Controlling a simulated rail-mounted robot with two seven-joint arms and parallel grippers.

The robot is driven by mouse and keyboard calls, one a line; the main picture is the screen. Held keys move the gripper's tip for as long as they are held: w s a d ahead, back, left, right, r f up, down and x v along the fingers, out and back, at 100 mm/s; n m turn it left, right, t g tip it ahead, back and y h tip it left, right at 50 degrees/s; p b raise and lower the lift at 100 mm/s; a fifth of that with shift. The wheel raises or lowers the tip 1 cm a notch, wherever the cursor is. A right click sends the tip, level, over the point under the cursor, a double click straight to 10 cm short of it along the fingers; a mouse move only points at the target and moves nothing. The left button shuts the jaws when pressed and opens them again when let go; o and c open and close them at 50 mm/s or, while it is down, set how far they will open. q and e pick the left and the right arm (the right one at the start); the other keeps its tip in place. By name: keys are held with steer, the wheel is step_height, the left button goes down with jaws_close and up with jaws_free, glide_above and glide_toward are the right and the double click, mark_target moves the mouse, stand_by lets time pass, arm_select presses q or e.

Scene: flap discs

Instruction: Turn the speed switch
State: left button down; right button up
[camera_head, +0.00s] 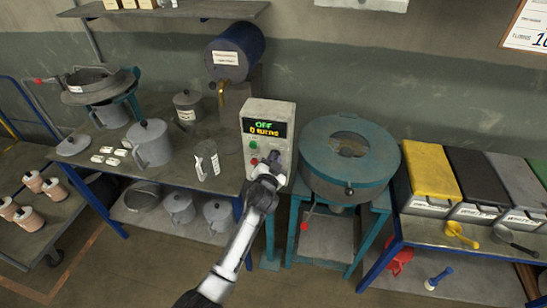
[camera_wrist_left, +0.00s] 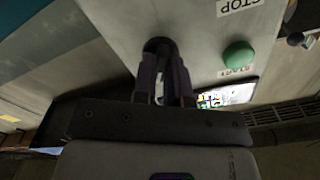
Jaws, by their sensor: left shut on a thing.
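The grey control box (camera_head: 270,110) stands between the left bench and the round teal machine. Its display (camera_head: 265,128) reads OFF with a zero value below. A green button (camera_head: 254,145) and a red button (camera_head: 254,161) are on its left side. My left gripper (camera_head: 274,168) is at the lower right of the box front and hides the switch there. In the left wrist view, my gripper's fingers (camera_wrist_left: 164,75) are shut on a dark round knob (camera_wrist_left: 158,46), the speed switch. The green START button (camera_wrist_left: 238,55) and the STOP label (camera_wrist_left: 240,6) show beside it. My right gripper is not in view.
The teal round machine (camera_head: 322,163) stands right of the box. The left bench (camera_head: 100,143) holds jugs and a beaker. Lidded bins (camera_head: 432,178) stand on the right bench. A blue drum (camera_head: 240,45) is behind the box.

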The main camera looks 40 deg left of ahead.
arm_select(q)
steer(key=m+p, duration=0.1)
steer(key=m, duration=0.4)
steer(key=shift+m, duration=0.4)
stand_by(0.4)
steer(key=c, duration=1.2)
jaws_free()
steer(key=shift+o, duration=0.2)
steer(key=shift+d, duration=0.1)
steer(key=p+v, duration=0.1)
steer(key=v, duration=1.2)
steer(key=shift+s, duration=0.35)
steer(key=shift+d, duration=0.1)
